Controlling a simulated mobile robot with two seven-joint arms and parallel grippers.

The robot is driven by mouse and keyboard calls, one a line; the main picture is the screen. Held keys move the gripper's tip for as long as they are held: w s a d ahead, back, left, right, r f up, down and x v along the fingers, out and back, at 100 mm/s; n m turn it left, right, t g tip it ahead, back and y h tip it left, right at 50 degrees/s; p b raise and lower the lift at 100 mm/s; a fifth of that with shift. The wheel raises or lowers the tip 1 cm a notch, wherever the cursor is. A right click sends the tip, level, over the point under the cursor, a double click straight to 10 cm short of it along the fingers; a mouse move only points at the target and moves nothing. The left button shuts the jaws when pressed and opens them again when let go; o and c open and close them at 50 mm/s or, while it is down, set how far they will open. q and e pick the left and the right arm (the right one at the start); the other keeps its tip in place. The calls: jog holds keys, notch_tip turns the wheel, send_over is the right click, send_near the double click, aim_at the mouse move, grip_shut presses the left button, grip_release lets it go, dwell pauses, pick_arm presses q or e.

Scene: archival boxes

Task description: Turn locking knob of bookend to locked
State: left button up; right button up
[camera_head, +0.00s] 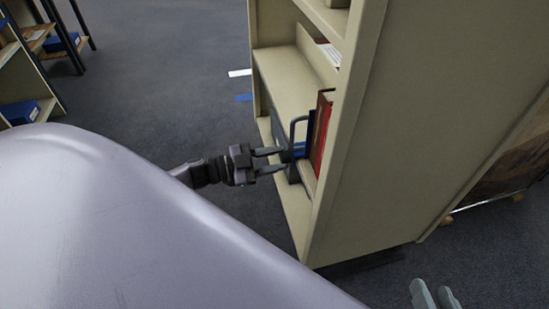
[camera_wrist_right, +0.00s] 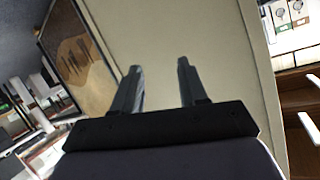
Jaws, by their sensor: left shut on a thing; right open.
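A dark grey bookend (camera_head: 297,132) with a loop-shaped upright stands on a shelf of the beige bookcase, beside blue and red books (camera_head: 322,128). My left gripper (camera_head: 280,160) reaches in from the left, with its fingertips at the bookend's near side. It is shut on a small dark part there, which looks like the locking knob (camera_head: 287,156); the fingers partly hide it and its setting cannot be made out. My right gripper (camera_head: 437,297) is low at the bottom right, open and empty; its two parted fingers also show in the right wrist view (camera_wrist_right: 160,80).
The beige bookcase (camera_head: 400,130) has a tall side panel between the books and my right gripper. Another shelf unit with blue boxes (camera_head: 20,112) stands at the far left. Grey carpet (camera_head: 170,70) is clear between them.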

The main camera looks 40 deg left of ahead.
pick_arm(q)
jog(key=shift+a+m+b, duration=0.1)
jog(key=shift+m+b, duration=0.85)
jog(key=shift+m, duration=5.35)
pick_arm(e)
jog(key=shift+w+a+f+y, duration=0.1)
jog(key=shift+w+a+y, duration=0.05)
jog(key=shift+a+y, duration=0.45)
jog(key=shift+a, duration=0.15)
pick_arm(q)
jog(key=o, duration=1)
jog(key=shift+r, duration=0.1)
pick_arm(e)
jog(key=shift+f, duration=0.15)
pick_arm(q)
jog(key=shift+o, duration=0.2)
jog(key=p+v, duration=0.1)
jog(key=v, duration=0.6)
pick_arm(e)
jog(key=shift+d+h, duration=0.6)
jog(key=shift+d, duration=0.1)
